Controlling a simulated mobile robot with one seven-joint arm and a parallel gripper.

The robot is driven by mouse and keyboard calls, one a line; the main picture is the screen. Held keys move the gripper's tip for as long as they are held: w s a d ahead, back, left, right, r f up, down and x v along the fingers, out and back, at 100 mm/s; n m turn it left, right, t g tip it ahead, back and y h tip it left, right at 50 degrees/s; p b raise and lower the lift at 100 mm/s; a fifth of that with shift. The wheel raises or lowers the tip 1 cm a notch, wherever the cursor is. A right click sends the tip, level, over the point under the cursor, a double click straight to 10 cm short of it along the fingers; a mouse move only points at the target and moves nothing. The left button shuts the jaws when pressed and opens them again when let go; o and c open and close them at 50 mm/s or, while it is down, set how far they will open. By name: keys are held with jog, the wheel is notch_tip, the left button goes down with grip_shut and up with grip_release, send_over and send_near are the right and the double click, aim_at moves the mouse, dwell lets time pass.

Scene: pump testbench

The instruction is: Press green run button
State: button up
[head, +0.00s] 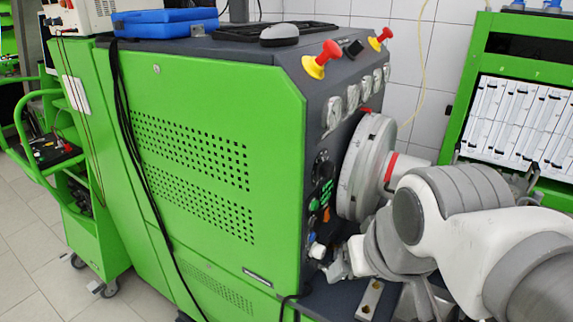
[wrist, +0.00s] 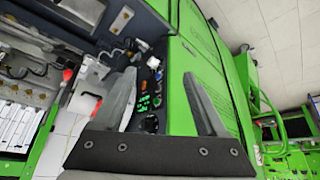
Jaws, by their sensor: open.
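The dark control panel of the green test bench (head: 215,165) carries green buttons (head: 322,192), an orange button (head: 326,215) and a white knob (head: 317,250). I cannot tell which green one is the run button. In the wrist view the lit green buttons (wrist: 144,103) appear between my two grey fingers, nearer the left one. My gripper (head: 336,265) is at the panel's lower edge, below the green buttons and close to the white knob. It also shows in the wrist view (wrist: 160,73), with its fingers apart and nothing between them. Whether a finger touches the panel is unclear.
A large grey round flange (head: 362,165) juts from the panel just right of the buttons, close to my arm. Red-yellow emergency knobs (head: 322,60) stand on the top edge. A black cable (head: 135,150) hangs down the bench's green side.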

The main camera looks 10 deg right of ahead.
grip_shut()
dwell(1.5)
